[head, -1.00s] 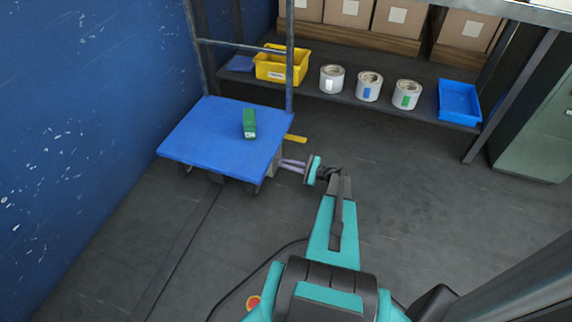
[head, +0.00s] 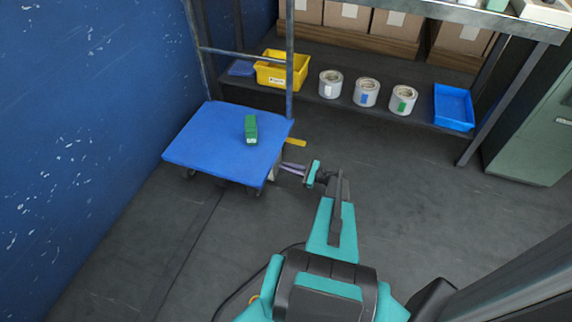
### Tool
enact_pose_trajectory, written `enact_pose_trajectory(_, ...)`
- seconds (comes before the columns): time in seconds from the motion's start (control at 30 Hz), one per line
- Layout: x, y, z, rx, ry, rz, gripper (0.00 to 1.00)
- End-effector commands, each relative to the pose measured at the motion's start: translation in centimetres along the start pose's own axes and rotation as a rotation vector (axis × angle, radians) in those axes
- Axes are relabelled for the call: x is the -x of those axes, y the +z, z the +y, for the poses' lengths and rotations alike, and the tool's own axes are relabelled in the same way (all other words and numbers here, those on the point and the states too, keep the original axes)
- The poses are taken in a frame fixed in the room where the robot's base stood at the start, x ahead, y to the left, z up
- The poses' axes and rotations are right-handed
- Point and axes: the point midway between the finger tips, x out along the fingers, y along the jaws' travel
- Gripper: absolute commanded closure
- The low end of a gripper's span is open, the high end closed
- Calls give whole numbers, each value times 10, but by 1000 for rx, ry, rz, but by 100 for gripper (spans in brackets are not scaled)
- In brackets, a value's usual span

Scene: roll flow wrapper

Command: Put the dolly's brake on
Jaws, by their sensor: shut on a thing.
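The dolly is a low blue platform (head: 212,137) on small casters, standing near the blue wall. A yellow bar (head: 295,142) shows beside its right edge; I cannot tell whether this is the brake. My gripper (head: 288,168) reaches in from the right, low beside the dolly's right edge, with its pale purple fingers close together. It is shut on a small part at the dolly's side, next to a pale block (head: 275,166) under the platform. The fingertips and the gripped part are too small and partly hidden to make out.
A green box (head: 251,130) lies on the platform. Behind stands a shelf with a yellow bin (head: 283,72), several cans (head: 366,94) and a blue tray (head: 454,107). A green cabinet (head: 535,140) is at the right. The floor right of the dolly is clear.

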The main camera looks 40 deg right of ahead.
Motion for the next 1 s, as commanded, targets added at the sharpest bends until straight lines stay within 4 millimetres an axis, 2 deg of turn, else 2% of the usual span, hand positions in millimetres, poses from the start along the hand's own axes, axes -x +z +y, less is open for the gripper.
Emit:
enact_pose_trajectory(0.7,2,-2,-5,-520,-2,1,100)
enact_pose_trajectory(1.0,2,-3,-6,-666,-2,1,100)
